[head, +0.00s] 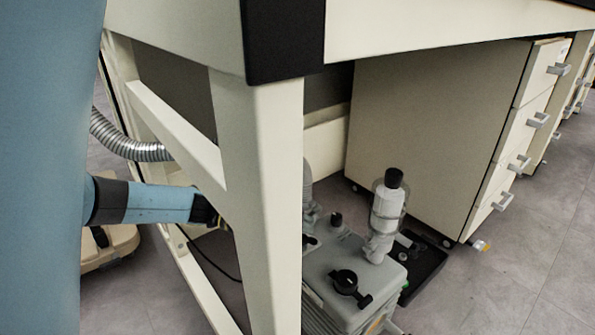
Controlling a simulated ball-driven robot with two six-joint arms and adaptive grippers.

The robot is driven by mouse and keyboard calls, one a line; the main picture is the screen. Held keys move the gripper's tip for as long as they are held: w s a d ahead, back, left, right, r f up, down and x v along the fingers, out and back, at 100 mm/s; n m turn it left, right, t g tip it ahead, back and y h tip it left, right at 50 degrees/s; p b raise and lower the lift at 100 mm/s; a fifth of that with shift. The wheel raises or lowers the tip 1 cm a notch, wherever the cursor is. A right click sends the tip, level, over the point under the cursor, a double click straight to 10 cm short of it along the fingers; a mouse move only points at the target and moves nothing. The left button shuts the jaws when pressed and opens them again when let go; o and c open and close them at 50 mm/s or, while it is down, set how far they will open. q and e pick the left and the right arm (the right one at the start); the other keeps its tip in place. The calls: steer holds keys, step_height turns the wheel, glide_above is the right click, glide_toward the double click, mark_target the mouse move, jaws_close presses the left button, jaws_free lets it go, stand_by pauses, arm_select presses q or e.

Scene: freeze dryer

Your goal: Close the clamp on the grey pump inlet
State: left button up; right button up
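The grey pump (345,285) stands on the floor under the bench, partly behind the bench's cream front leg (265,200). On its top are a black knob and an upright whitish cylinder (385,215) with a black cap. A grey ribbed fitting (308,190), perhaps at the pump inlet, shows just right of the leg; I cannot make out the clamp on it. My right gripper is out of view.
A ribbed metal hose (130,145) runs behind the bench's side frame. The frame's slanted rail (165,125) and front leg stand close to my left arm. A drawer cabinet (440,130) stands behind the pump on the right. The floor (500,285) at front right is clear.

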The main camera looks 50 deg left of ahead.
arm_select(q)
steer(key=v, duration=1.2)
stand_by(0.3)
